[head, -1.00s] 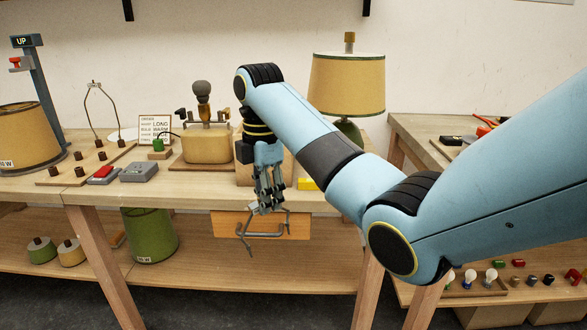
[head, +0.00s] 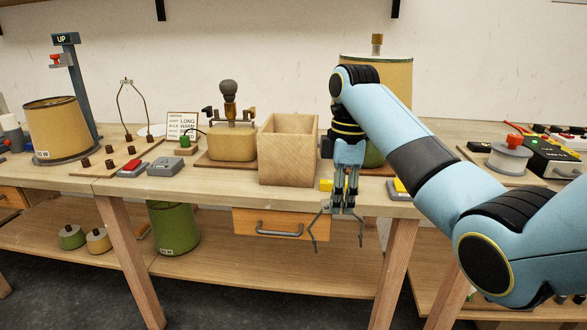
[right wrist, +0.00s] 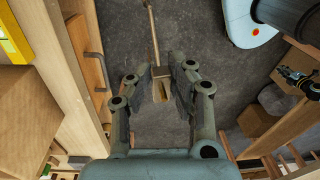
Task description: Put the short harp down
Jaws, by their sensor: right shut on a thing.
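My right gripper (head: 345,208) is shut on the short harp (head: 314,230), a thin grey wire frame. The harp hangs in the air below the fingers, its two legs spread downward, in front of the table's front edge. In the right wrist view, the fingers (right wrist: 160,85) close on a small brownish block of it, and a thin rod (right wrist: 153,38) runs outward over the grey floor. Another harp (head: 131,108) stands upright on a pegged wooden board (head: 85,171) on the table at left. My left gripper is not in view.
An open wooden box (head: 288,165) stands at the table edge, left of my gripper. A drawer (head: 255,222) with a grey handle is below. A tan-shaded lamp (head: 395,72) stands behind my arm. A green shade (head: 173,230) is on the lower shelf.

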